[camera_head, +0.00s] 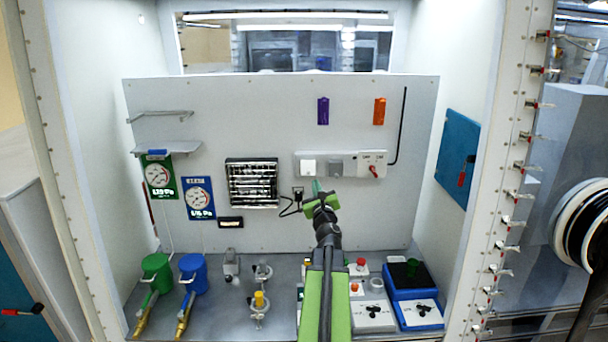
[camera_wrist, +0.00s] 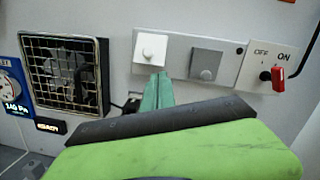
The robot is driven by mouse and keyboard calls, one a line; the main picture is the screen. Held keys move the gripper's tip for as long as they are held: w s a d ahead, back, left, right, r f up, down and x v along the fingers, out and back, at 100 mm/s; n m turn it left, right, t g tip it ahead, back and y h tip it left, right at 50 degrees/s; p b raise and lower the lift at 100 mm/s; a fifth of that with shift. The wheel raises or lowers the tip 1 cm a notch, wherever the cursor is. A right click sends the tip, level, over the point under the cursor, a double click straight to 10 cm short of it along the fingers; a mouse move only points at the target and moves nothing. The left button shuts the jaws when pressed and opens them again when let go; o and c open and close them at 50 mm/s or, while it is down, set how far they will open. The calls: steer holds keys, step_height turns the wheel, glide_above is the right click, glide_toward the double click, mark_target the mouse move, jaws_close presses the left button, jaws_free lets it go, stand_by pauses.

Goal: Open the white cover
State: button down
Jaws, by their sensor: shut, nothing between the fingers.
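The white cover (camera_wrist: 152,44) is a small square plate with a knob near its lower edge, flat against a light grey wall strip. It also shows in the head view (camera_head: 308,167), left on the strip. A grey cover (camera_wrist: 206,64) of similar shape sits to its right. My gripper (camera_wrist: 162,76) is shut and empty, its green fingertips just below the white cover in the wrist view. In the head view my gripper (camera_head: 317,186) is in front of the panel, slightly below and right of the cover. I cannot tell whether it touches anything.
An OFF/ON switch box (camera_wrist: 268,68) with a red knob ends the strip at right. A caged fan or heater (camera_wrist: 66,72) is at left, with a socket and black cable (camera_head: 296,196) below the strip. Bottles and boxes stand on the bench.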

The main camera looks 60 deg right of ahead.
mark_target(312, 169)
steer(key=r, duration=0.1)
steer(key=r+p, duration=0.2)
steer(key=shift+w+a+r, duration=0.15)
steer(key=shift+w, duration=0.15)
steer(key=shift+w+a+r, duration=0.1)
steer(key=shift+a+r, duration=0.05)
steer(key=shift+r, duration=0.15)
steer(key=shift+w, duration=0.1)
